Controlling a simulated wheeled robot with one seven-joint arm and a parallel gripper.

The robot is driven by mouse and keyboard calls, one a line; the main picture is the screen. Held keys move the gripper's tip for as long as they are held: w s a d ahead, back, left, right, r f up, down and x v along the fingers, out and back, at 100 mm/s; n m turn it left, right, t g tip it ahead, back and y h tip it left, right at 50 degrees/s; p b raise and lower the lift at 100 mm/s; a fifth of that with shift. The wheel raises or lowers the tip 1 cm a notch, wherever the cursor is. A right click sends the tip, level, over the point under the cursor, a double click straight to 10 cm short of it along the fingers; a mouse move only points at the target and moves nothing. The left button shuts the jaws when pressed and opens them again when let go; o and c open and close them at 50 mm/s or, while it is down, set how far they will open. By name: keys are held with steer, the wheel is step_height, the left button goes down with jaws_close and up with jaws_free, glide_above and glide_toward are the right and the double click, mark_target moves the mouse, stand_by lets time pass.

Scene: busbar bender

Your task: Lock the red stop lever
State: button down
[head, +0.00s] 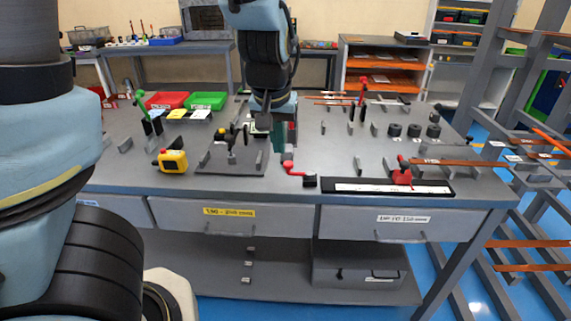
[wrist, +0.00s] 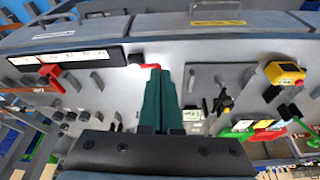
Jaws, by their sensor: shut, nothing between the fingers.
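Two red levers stand near the front of the grey bench; I cannot tell by looks alone which is the stop lever. One red lever (head: 289,167) sits beside a small black block (head: 309,181) at the front middle. The other, a red clamp-like lever (head: 403,173), stands on the white ruler strip (head: 390,188) at right. My gripper (head: 287,148) is shut and empty, just behind the middle lever. In the wrist view, my teal fingertips (wrist: 160,76) partly cover that lever (wrist: 150,66); contact cannot be told. The ruler lever (wrist: 50,75) shows at left.
A grey plate with a black-handled device (head: 232,142) and a yellow box with a red button (head: 173,161) stand left of my gripper. Red and green bins (head: 205,100) lie behind. Black cylinders (head: 414,130) and a copper bar (head: 450,162) are at right.

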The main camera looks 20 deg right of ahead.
steer(key=shift+f, duration=0.1)
steer(key=shift+w+d+f+b, duration=0.7)
steer(key=shift+w+f, duration=0.3)
steer(key=shift+f, duration=0.65)
steer(key=shift+w+d+f+b, duration=0.7)
steer(key=shift+w+f, duration=0.25)
steer(key=shift+f, duration=0.75)
steer(key=shift+w+d+f+b, duration=0.55)
steer(key=shift+w+f+b, duration=0.35)
steer(key=shift+f, duration=0.75)
steer(key=shift+w, duration=0.1)
